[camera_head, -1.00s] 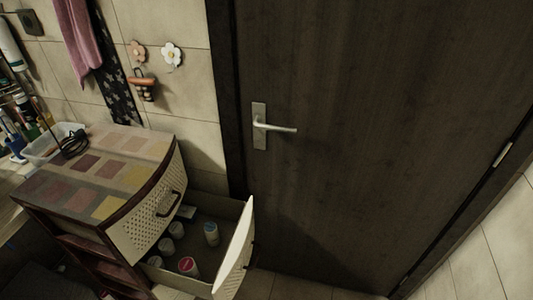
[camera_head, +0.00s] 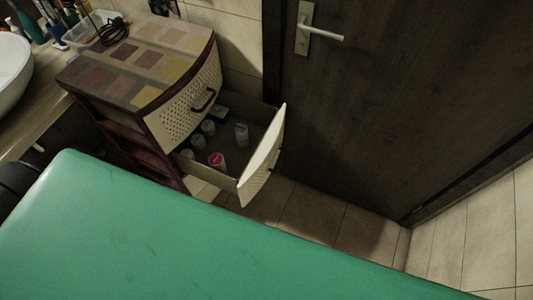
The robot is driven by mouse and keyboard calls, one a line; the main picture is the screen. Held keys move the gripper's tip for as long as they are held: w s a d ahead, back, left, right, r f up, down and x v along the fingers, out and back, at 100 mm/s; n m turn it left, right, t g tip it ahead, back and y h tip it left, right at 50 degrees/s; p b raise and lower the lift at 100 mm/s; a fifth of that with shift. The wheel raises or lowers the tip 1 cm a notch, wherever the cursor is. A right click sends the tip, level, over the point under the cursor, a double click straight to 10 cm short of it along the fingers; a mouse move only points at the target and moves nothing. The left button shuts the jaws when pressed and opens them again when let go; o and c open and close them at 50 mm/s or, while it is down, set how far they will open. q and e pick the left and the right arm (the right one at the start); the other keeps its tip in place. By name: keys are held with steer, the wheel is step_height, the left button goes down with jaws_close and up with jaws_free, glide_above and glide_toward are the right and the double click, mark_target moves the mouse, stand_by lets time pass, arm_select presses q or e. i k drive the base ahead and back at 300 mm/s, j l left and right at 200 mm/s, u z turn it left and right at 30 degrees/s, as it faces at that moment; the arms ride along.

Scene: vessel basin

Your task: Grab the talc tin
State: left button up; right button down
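An open drawer (camera_head: 225,177) of the cabinet holds several small containers. A white container with a blue band (camera_head: 241,134) stands at the right inside it. A container with a red or pink top (camera_head: 217,161) stands nearer the front. Pale containers (camera_head: 208,127) stand along the left side, partly shaded by the cabinet. The labels are too small to read, so I cannot tell which one is the talc tin. Neither of my grippers is in view.
The cabinet (camera_head: 137,53) has a patterned top and a perforated upper drawer that is shut. A dark door (camera_head: 400,90) with a lever handle stands behind the open drawer. A washbasin (camera_head: 12,72) is at the far left. A large green surface fills the bottom.

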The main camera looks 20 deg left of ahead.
mark_target(242, 140)
steer(key=k+j+u, duration=0.15)
steer(key=j+u, duration=0.15)
steer(key=j, duration=0.25)
steer(key=k+j+u, duration=0.1)
steer(key=j+u, duration=0.2)
steer(key=j, duration=0.25)
steer(key=j+u, duration=0.3)
steer(key=j, duration=0.3)
